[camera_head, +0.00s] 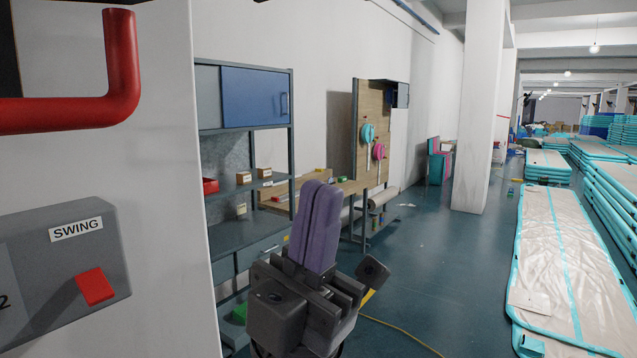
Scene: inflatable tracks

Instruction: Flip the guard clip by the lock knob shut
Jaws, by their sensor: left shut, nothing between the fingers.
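A grey box (62,262) with a "SWING" label is fixed to the white panel at the left. A small red part (95,287) stands out from its front; I cannot tell whether this is the guard clip. No lock knob is clearly recognisable. My left gripper (322,192) is in the lower middle, with its purple fingers together and pointing up. Nothing shows between them. It is to the right of the grey box in the picture, apart from it. My right gripper is out of view.
A thick red bent bar (122,65) is at the upper left. Behind my gripper stand a grey shelf unit (245,232) and a pegboard (372,135). A yellow cable (400,333) lies on the floor. Folded inflatable tracks (560,255) lie at the right. The middle floor is mostly clear.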

